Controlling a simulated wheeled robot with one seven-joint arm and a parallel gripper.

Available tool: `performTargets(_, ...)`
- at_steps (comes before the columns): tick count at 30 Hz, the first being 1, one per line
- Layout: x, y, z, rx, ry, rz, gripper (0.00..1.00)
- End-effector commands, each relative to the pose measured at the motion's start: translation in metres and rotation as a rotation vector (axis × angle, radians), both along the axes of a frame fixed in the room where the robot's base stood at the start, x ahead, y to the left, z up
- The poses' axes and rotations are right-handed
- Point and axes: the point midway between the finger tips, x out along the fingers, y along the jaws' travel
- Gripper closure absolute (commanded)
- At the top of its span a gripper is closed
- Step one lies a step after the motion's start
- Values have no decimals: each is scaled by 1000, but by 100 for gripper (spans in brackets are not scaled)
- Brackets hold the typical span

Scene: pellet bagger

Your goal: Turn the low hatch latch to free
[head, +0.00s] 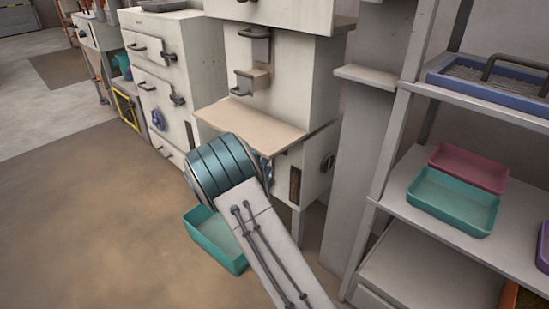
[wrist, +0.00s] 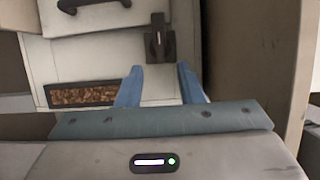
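The low hatch latch (wrist: 158,42) is a dark block with an upright bar, mounted on a pale panel (wrist: 100,62) in the wrist view. My gripper (wrist: 160,70) has two blue fingers spread apart with nothing between them. The latch shows just beyond the fingertips, roughly centred between them. The fingers appear clear of it, though the exact gap is hard to judge. In the head view, my arm hides the latch and most of the gripper at the lower cabinet front.
A pellet-filled window (wrist: 82,95) sits left of the latch, and a dark handle (wrist: 92,5) is above. In the head view, a tan ledge (head: 250,125) overhangs the lower cabinet. A teal bin (head: 215,240) stands below my arm. A shelf rack (head: 410,200) is at right; open floor lies left.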

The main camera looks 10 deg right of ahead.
Motion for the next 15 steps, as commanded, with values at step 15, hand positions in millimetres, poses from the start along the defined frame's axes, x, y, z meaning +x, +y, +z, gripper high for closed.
performTargets(15, 63, -38, -1, 2, 0, 0, 66)
